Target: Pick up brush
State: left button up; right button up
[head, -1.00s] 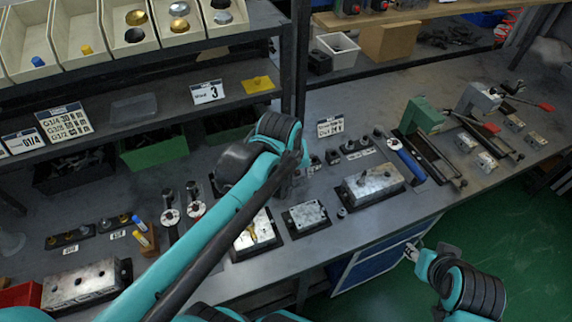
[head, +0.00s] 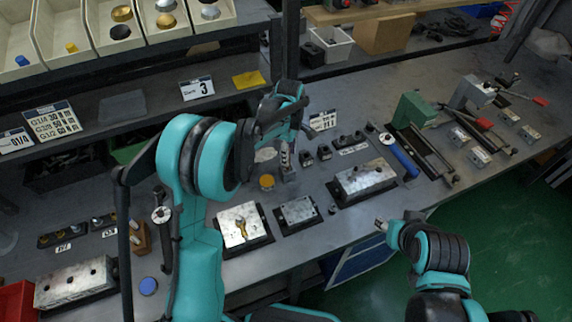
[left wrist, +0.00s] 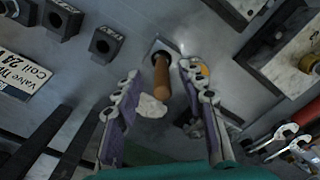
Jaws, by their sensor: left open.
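The brush (left wrist: 162,80) shows in the left wrist view as a brown wooden handle with a dark end, over a pale square on the grey bench. My left gripper (left wrist: 159,70) is open, with one finger on each side of the handle and visible gaps to both. In the head view my left gripper (head: 287,163) points down over the bench; the brush cannot be made out there. My right gripper (head: 381,225) is at the bench's front edge, away from the brush; its jaws are too small to judge.
A yellow round cap (head: 267,181) and a metal valve block (head: 243,226) are near the left gripper. A white cloth-like patch (left wrist: 151,107) lies by the brush. Black holders (left wrist: 105,40) and wrenches (left wrist: 290,140) are around it. A shelf with bins (head: 110,40) is behind.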

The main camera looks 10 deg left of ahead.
pick_arm(q)
notch_tip(320, 180, down, 5)
jog(key=shift+a+f+b, duration=0.15)
jog(key=shift+b, duration=0.85)
grip_shut()
notch_tip(320, 180, up, 10)
jog(key=p, duration=0.3)
